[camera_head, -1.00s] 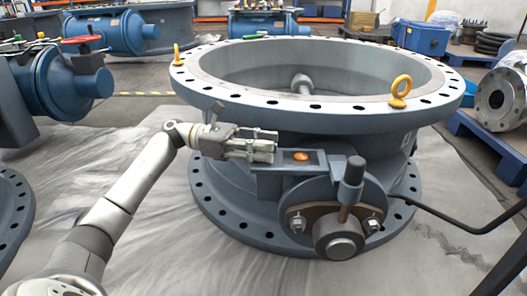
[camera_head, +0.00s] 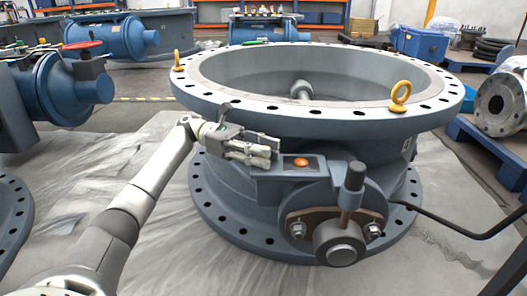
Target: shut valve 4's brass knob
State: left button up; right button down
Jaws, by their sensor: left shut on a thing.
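The grey butterfly valve (camera_head: 225,190) stands upright in the middle of the head view. A bracket at its front carries a small orange, brass-like round piece (camera_head: 300,162). My left gripper (camera_head: 273,153) is at the left end of this bracket, beside the orange piece with a visible gap. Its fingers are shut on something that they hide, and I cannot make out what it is. No valve number is readable. My right gripper is not in view.
An upright dark stem (camera_head: 353,185) and a round hub (camera_head: 340,243) stand out at the valve's front right. A yellow lifting eye (camera_head: 400,96) is on the top flange. Blue valves (camera_head: 72,88) stand at left. The sheet-covered floor (camera_head: 100,190) has free room.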

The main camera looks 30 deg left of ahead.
pick_arm(q)
jog(key=shift+f, duration=0.1)
jog(key=o, duration=1)
jog(key=shift+o, duration=0.2)
jog(key=a, duration=0.7)
jog(key=shift+s+a, duration=0.2)
jog(key=shift+a, duration=0.05)
